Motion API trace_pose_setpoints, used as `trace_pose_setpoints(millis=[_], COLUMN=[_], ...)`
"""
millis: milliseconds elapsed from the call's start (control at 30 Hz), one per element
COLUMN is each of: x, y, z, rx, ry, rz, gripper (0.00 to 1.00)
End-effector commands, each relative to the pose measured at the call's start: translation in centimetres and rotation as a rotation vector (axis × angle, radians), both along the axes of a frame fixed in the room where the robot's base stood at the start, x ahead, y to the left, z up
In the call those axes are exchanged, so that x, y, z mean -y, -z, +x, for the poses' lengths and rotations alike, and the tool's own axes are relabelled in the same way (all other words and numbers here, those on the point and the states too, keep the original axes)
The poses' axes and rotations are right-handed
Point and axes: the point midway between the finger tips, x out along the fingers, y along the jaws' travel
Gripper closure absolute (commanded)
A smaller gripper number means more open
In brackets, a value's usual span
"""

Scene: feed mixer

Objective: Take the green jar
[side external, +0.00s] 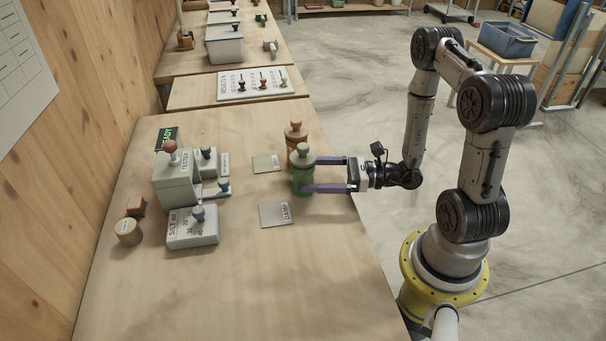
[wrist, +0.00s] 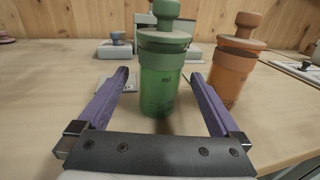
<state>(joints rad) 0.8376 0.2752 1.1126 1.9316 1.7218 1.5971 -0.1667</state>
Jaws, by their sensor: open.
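The green jar (side external: 302,172) stands upright on the table, with a green knobbed lid. My gripper (side external: 309,174) is open and level beside it, its two purple fingers reaching toward the jar from the right. In the wrist view the green jar (wrist: 160,75) stands between the lines of the two fingers, near the fingertips of my gripper (wrist: 160,74). I cannot tell if either finger touches it. The jar's lid top is cut off at the upper edge of the wrist view.
An orange jar (side external: 296,136) stands close behind the green one; in the wrist view the orange jar (wrist: 234,62) is just beyond the right finger. A DAMP plate (side external: 276,214) and another plate (side external: 266,163) lie left. The TESTER box (side external: 176,182) and SILT box (side external: 192,230) stand farther left.

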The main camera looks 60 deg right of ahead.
Motion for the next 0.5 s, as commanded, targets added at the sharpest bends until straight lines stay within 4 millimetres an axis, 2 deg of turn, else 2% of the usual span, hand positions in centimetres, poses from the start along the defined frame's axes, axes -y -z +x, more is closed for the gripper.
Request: trace_pose_setpoints(millis=[200,500], x=[-1.2,-1.4], y=[0.0,0.0], z=[1.8,2.2], rx=[0.0,0.0], ry=[-0.003,0.001], rz=[0.001,0.001], gripper=[0.0,0.0])
